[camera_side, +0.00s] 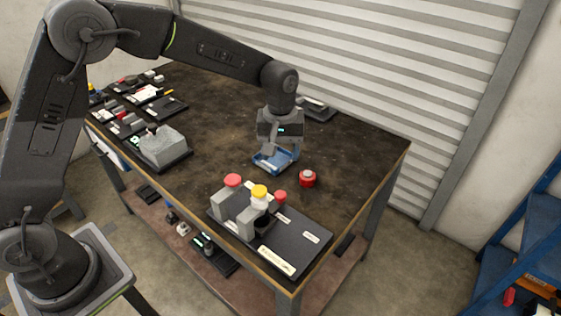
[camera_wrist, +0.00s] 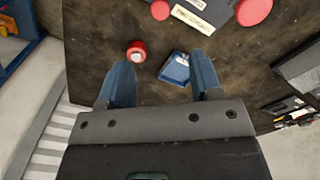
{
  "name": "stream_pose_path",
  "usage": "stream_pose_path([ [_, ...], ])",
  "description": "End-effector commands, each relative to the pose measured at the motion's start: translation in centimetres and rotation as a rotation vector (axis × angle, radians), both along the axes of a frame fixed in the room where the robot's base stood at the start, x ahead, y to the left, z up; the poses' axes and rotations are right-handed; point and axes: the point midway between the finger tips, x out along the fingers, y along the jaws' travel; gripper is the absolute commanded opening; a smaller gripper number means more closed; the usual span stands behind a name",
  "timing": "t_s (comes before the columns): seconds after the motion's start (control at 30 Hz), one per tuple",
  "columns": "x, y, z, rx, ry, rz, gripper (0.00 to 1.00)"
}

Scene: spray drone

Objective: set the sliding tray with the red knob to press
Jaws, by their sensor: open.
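The press fixture is a dark base plate (camera_side: 290,240) near the table's front corner, with grey blocks and pale labels. A large red knob (camera_side: 233,181) and a yellow knob (camera_side: 260,191) top the blocks. A smaller red knob (camera_side: 280,196) sits beside them; it also shows at the top of the wrist view (camera_wrist: 160,9). I cannot make out the sliding tray's position. My gripper (camera_wrist: 160,62) is open and empty, pointing down over the table behind the fixture, apart from the knobs.
A blue item (camera_wrist: 175,68) lies below my fingers. A grey block on a dark tray (camera_side: 178,165) is at left, with several small items behind.

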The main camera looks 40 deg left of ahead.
Motion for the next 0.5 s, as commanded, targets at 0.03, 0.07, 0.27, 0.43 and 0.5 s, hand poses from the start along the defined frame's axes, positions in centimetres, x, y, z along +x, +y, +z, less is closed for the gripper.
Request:
stream_pose_path([
  [0.03, 0.00, 0.00, 0.18, 0.000, 0.000, 0.000, 0.59],
  [0.07, -0.01, 0.00, 0.23, 0.000, 0.000, 0.000, 0.59],
  [0.27, -0.01, 0.00, 0.26, 0.000, 0.001, 0.000, 0.59],
  [0.43, -0.01, 0.02, 0.25, 0.000, 0.001, 0.057, 0.59],
  [0.5, -0.02, 0.02, 0.24, 0.000, 0.001, 0.148, 0.59],
])
